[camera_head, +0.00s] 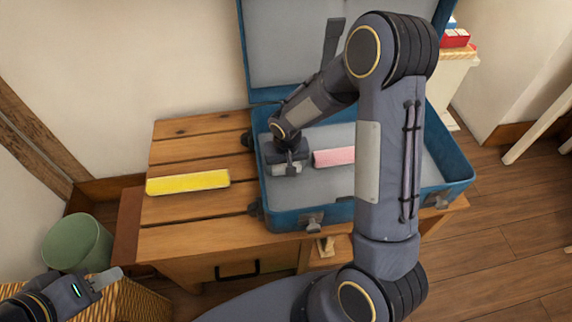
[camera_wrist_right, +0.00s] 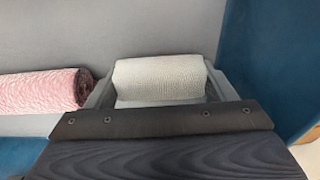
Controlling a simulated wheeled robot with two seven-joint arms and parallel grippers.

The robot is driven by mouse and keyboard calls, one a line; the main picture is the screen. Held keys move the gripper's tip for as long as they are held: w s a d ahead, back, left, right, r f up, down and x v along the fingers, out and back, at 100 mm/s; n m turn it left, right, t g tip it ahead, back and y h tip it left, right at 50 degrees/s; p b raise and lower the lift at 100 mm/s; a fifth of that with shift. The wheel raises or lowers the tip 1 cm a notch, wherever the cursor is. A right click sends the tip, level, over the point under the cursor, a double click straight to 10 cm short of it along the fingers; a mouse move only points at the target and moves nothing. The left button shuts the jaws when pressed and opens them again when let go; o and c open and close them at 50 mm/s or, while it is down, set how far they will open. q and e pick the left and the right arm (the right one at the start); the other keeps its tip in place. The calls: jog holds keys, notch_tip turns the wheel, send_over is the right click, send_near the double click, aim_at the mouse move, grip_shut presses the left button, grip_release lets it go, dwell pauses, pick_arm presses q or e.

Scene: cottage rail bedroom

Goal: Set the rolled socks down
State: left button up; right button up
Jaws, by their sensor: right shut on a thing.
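A pale grey-white ribbed roll (camera_wrist_right: 158,78), which looks like the rolled socks, sits between the fingers of my right gripper (camera_wrist_right: 160,90). In the head view my right gripper (camera_head: 287,166) is inside the left part of the open blue suitcase (camera_head: 340,215), low over its grey floor. I cannot tell whether the roll touches the floor. A pink roll (camera_head: 334,157) lies in the suitcase just right of the gripper; it also shows in the wrist view (camera_wrist_right: 40,91). My left gripper (camera_head: 106,279) is at the lower left, away from the suitcase; its jaw opening is unclear.
The suitcase stands on a slatted wooden bench (camera_head: 190,150), its lid up at the back. A green bin (camera_head: 77,243) stands at the left. My right arm hides part of the suitcase's right side.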

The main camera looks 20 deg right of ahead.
jog(key=shift+f, duration=0.2)
jog(key=o, duration=1)
jog(key=shift+r, duration=0.2)
jog(key=shift+r, duration=0.25)
notch_tip(320, 180, up, 11)
jog(key=s+p, duration=0.1)
jog(key=p, duration=0.2)
jog(key=s+r+t+y, duration=0.1)
jog(key=s+r, duration=0.3)
jog(key=s, duration=0.3)
jog(key=s+a+r+t+y, duration=0.1)
jog(key=s+r, duration=0.3)
jog(key=s, duration=0.3)
jog(key=s+r+n+t+y, duration=0.1)
jog(key=s+r+t+y, duration=0.1)
jog(key=s+r, duration=0.2)
jog(key=shift+s+a+r, duration=0.1)
jog(key=shift+s+r, duration=0.05)
jog(key=shift+s, duration=0.75)
jog(key=shift+s+a+r, duration=0.1)
jog(key=shift+s+r, duration=0.05)
jog(key=shift+s, duration=0.75)
jog(key=shift+r, duration=0.1)
